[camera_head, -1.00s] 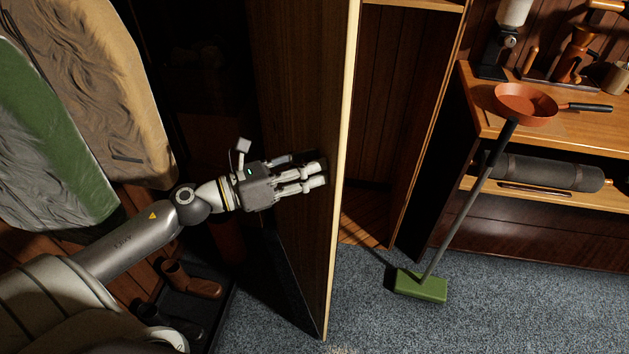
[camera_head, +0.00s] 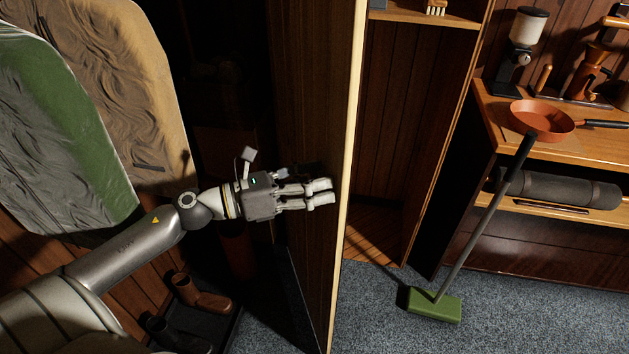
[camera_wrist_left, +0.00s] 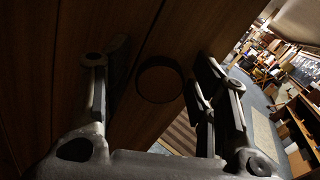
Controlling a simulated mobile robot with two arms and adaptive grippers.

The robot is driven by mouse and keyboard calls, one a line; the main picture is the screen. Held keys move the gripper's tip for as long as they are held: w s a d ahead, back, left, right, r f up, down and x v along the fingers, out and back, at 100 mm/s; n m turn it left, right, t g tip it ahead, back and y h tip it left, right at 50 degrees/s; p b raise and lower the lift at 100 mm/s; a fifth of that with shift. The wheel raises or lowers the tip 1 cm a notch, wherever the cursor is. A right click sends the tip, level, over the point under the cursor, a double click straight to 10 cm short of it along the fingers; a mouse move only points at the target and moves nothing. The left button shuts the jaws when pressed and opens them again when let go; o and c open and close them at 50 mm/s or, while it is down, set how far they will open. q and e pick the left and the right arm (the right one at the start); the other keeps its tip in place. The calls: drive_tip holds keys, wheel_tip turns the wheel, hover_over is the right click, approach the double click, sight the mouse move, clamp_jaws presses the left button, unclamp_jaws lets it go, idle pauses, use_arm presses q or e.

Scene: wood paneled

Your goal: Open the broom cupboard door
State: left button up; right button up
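The broom cupboard door (camera_head: 315,90) is a dark wood panel with a pale edge, standing swung out and seen nearly edge-on. The cupboard interior (camera_head: 400,110) shows to its right. My left gripper (camera_head: 320,192) is in front of the door's outer face, close to its pale edge. In the left wrist view the fingers (camera_wrist_left: 155,95) are spread apart with nothing held between them, facing the wood. A dark ring (camera_wrist_left: 160,80) shows on the door face between them. Whether the fingers touch the door cannot be told. My right gripper is not in view.
A broom with a green head (camera_head: 434,305) leans on the counter (camera_head: 555,148) at right, near an orange pan (camera_head: 541,117). Boots (camera_head: 200,294) and hanging coats (camera_head: 140,90) are at left. Blue-grey carpet (camera_head: 375,315) is clear before the cupboard.

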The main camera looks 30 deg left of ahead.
use_arm(q)
drive_tip(key=v, duration=0.8)
idle(0.6)
drive_tip(key=shift+c, duration=0.4)
